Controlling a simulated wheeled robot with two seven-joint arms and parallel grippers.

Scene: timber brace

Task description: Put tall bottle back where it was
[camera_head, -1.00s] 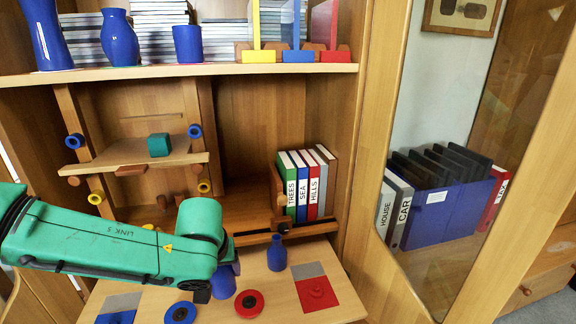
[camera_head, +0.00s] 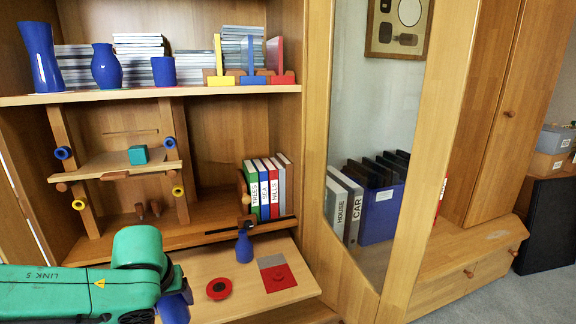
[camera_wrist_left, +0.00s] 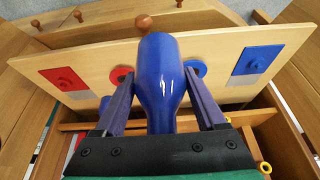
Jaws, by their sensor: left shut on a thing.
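A blue bottle (camera_wrist_left: 160,75) lies between the two fingers of my left gripper (camera_wrist_left: 158,90) in the left wrist view. The gripper is shut on it. In the head view, my green left arm hides most of the gripper, and the bottle's blue body (camera_head: 175,307) shows low at the left. A second, smaller blue bottle (camera_head: 244,248) stands upright on the fold-out board near the books. Part of it shows behind a finger in the left wrist view (camera_wrist_left: 104,103). My right gripper is not in view.
The wooden board (camera_head: 250,307) carries a red ring (camera_head: 219,288) and a red square with a knob (camera_head: 279,277). Books (camera_head: 264,190) stand behind it. The upper shelf (camera_head: 200,93) holds blue vases. A glass door (camera_head: 345,130) stands at the right.

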